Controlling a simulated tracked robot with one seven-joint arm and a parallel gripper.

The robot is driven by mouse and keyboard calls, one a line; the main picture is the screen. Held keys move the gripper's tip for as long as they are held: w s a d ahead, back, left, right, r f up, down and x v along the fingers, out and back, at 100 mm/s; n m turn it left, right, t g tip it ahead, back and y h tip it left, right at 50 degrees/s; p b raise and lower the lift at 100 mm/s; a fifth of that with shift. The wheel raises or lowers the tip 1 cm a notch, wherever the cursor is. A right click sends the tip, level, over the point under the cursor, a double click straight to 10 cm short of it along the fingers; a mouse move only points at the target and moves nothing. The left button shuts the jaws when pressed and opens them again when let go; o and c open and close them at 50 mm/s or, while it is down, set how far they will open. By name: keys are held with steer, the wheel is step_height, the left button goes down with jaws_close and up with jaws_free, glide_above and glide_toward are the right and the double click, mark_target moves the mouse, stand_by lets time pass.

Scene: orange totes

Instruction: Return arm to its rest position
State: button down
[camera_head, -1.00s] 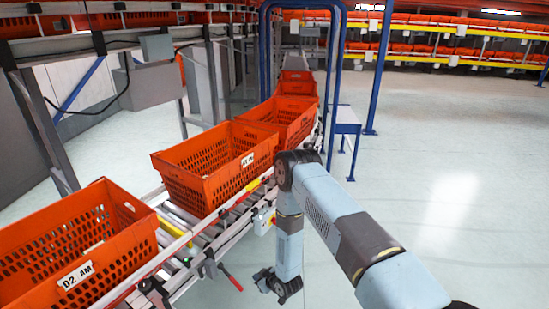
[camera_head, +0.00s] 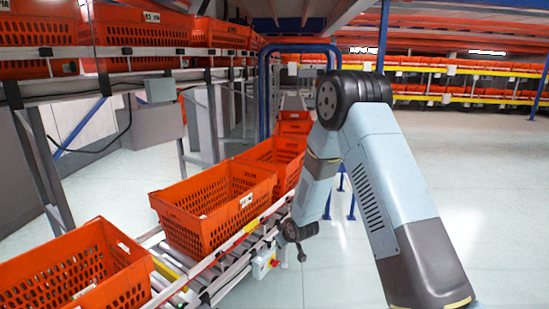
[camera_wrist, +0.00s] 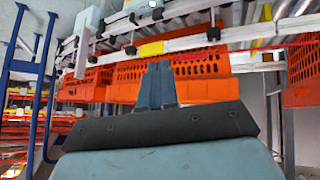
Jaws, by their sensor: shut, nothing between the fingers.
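My arm reaches up from the lower right in the head view, with its elbow raised and its forearm sloping down to the left. My gripper (camera_wrist: 159,66) shows in the wrist view as two blue-grey fingers pressed together, with nothing between them. In the head view the wrist end of the arm hangs by the right side of the conveyor, and I cannot make out the fingers clearly. In the wrist view orange totes and the conveyor rail appear beyond the fingers, the picture being turned over.
An orange tote (camera_head: 215,213) sits on the roller conveyor (camera_head: 205,277), with another tote (camera_head: 75,270) nearer and more behind. Totes line a shelf (camera_head: 150,76) above left. A blue frame (camera_head: 265,95) stands behind the arm. The floor (camera_head: 470,190) at right is clear.

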steer(key=s+d+r+m+h, duration=0.1)
steer(key=s+d+r, duration=0.35)
steer(key=r, duration=0.55)
steer(key=s+d+r+m+h, duration=0.15)
steer(key=s+d+r, duration=0.3)
steer(key=r, duration=0.45)
steer(key=s+d+r+m, duration=0.2)
steer(key=s+d+r, duration=0.25)
steer(key=r, duration=0.55)
steer(key=s+d+r+m+g, duration=0.1)
steer(key=s+d+r, duration=0.2)
steer(key=s, duration=1.1)
steer(key=s+d+r+m+g+h, duration=0.1)
steer(key=s+d+r, duration=0.3)
steer(key=s, duration=0.9)
step_height(320, 180, up, 3)
steer(key=shift+s+d+r+m, duration=0.15)
steer(key=shift+s+d+m, duration=0.2)
steer(key=shift+m, duration=0.4)
steer(key=shift+a, duration=0.2)
